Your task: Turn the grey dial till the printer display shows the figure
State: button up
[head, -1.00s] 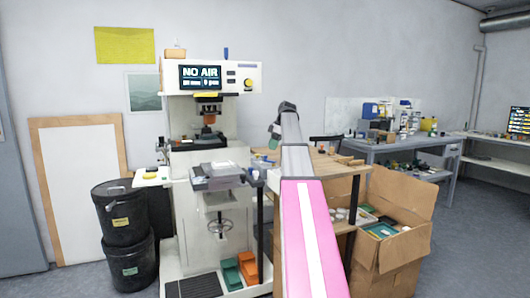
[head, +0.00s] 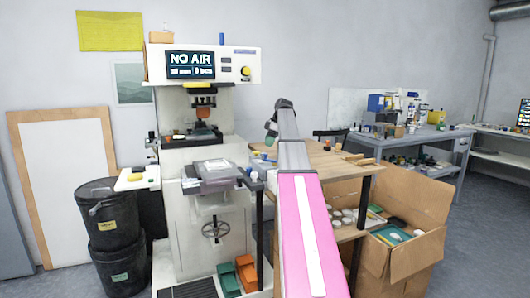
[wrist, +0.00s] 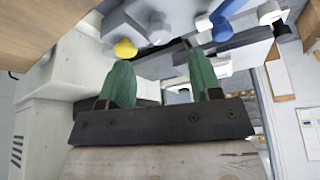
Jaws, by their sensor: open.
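The pad printer (head: 200,130) stands left of centre in the head view. Its display (head: 190,65) reads "NO AIR" in large figures, with a smaller line ending in "0 pcs" below. A yellow knob with a dark rim (head: 246,72) sits right of the display. I cannot tell for sure which part is the grey dial; a grey knob-like part (wrist: 160,32) shows beyond the fingers in the wrist view, between a yellow knob (wrist: 125,48) and a blue one (wrist: 222,28). My gripper (wrist: 157,68) has two green fingers spread apart with nothing between them. In the head view it is right of the printer.
A wooden bench (head: 310,160) stands right of the printer, with an open cardboard box (head: 415,255) before it. Black bins (head: 110,230) stand at the left. A handwheel (head: 215,230) and green and orange pedals (head: 246,270) are low on the printer.

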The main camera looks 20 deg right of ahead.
jog(key=shift+x, duration=2.7)
jog(key=shift+c, duration=0.3)
jog(key=c, duration=0.9)
